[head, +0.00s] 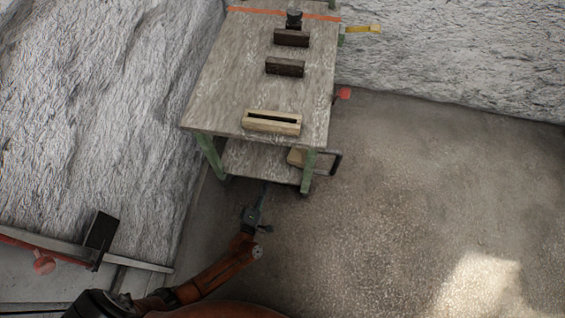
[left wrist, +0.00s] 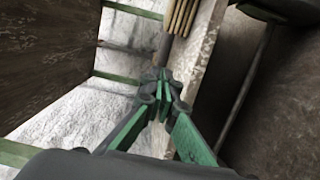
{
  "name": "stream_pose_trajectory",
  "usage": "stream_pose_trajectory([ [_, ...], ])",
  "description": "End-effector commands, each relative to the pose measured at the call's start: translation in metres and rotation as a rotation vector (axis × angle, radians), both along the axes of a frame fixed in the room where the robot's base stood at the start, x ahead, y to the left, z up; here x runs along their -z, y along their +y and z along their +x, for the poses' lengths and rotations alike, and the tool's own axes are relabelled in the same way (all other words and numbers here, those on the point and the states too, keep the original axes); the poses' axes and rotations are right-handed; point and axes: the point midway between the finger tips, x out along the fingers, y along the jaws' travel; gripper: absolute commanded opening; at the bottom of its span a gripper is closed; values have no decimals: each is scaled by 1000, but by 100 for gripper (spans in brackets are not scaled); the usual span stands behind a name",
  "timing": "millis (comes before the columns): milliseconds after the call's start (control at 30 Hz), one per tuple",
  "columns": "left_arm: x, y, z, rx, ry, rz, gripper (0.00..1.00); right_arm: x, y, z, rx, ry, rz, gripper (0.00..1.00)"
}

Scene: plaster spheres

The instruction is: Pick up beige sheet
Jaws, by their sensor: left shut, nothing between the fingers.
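I cannot single out a beige sheet for certain. A beige piece (head: 297,157) lies on the cart's lower shelf, partly hidden behind a green leg. A beige slotted block (head: 272,122) sits on the cart top near its front edge. My left gripper (head: 263,198) is low in front of the cart, below the top and by the lower shelf. In the left wrist view its green fingers (left wrist: 163,93) are shut and empty. Just beyond the tips there are a dark rod and a beige ribbed piece (left wrist: 182,15); I cannot tell whether the tips touch them. My right gripper is out of view.
The cart (head: 228,105) has green legs, which stand close to my left gripper. Two dark blocks (head: 291,38) (head: 285,67) sit on its top. Rough pale walls rise behind and at left. The floor (head: 420,200) at right is clear.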

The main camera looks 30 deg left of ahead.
Motion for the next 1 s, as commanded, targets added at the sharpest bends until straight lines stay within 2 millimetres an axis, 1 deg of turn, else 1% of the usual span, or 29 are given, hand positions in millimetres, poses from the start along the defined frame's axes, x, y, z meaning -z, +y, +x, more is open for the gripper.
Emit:
stream_pose_trajectory([
  [167, 2, 4, 20, -5, -4, -4, 0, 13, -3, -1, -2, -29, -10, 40],
  [400, 4, 9, 68, -4, -2, -3, 0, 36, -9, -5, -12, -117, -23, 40],
  [533, 5, 12, 94, -4, -1, -2, 0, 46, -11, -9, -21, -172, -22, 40],
  [567, 4, 12, 100, -3, -1, -2, 0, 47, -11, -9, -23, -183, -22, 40],
  [600, 5, 7, 104, -2, -1, -5, 0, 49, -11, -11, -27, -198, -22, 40],
  [800, 2, -8, 123, -4, -1, -2, 0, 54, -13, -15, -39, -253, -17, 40],
  [1000, 0, -13, 129, -3, -2, -2, 0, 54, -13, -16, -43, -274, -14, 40],
])
